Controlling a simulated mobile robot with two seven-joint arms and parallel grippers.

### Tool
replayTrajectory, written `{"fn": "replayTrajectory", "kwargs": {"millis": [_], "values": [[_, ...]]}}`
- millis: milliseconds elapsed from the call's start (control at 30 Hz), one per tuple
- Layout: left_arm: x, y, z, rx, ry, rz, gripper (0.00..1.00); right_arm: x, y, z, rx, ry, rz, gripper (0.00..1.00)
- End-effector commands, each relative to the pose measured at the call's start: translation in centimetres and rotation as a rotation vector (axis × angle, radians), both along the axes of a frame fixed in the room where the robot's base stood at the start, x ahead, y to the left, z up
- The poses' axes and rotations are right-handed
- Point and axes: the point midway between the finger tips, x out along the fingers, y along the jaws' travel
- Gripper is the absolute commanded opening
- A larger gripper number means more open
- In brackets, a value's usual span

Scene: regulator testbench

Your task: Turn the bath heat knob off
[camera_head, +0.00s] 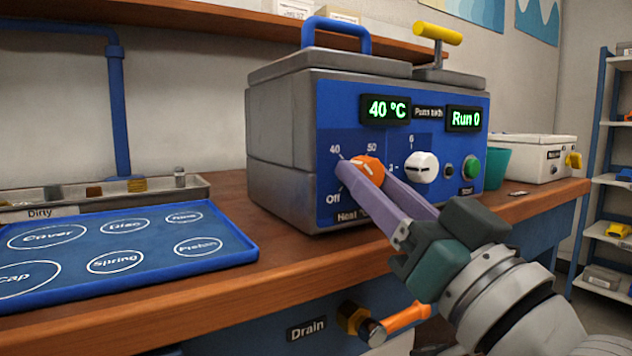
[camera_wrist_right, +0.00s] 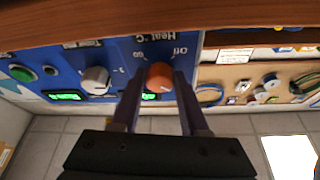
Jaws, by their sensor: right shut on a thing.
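The bath heat knob (camera_head: 369,167) is orange and sits low on the left of the blue front panel of the grey bath (camera_head: 280,150). Labels Off, 40 and 50 stand around it, and the display above reads 40 °C. My right gripper (camera_head: 366,176) has its purple fingers on either side of the knob and is shut on it. The knob (camera_wrist_right: 160,76) also shows between the fingertips in the right wrist view. The fingers hide part of the knob and the label below it, so its exact pointing is hard to tell. My left gripper is not in view.
A white knob (camera_head: 421,167) and a green button (camera_head: 471,167) are to the right on the panel. A blue tray (camera_head: 130,250) with marked outlines lies at left. An orange-handled drain valve (camera_head: 405,318) is below the bench edge, near my right arm.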

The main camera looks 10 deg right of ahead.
Motion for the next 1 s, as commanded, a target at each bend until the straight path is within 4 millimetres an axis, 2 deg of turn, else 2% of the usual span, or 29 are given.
{"fn": "replayTrajectory", "kwargs": {"millis": [367,1000], "values": [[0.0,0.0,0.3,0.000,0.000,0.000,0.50,0.1,-0.1,0.1,-0.109,-0.039,0.000,0.00],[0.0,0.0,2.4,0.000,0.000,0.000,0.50,0.2,-0.5,0.3,-0.652,-0.236,0.001,0.00]]}}
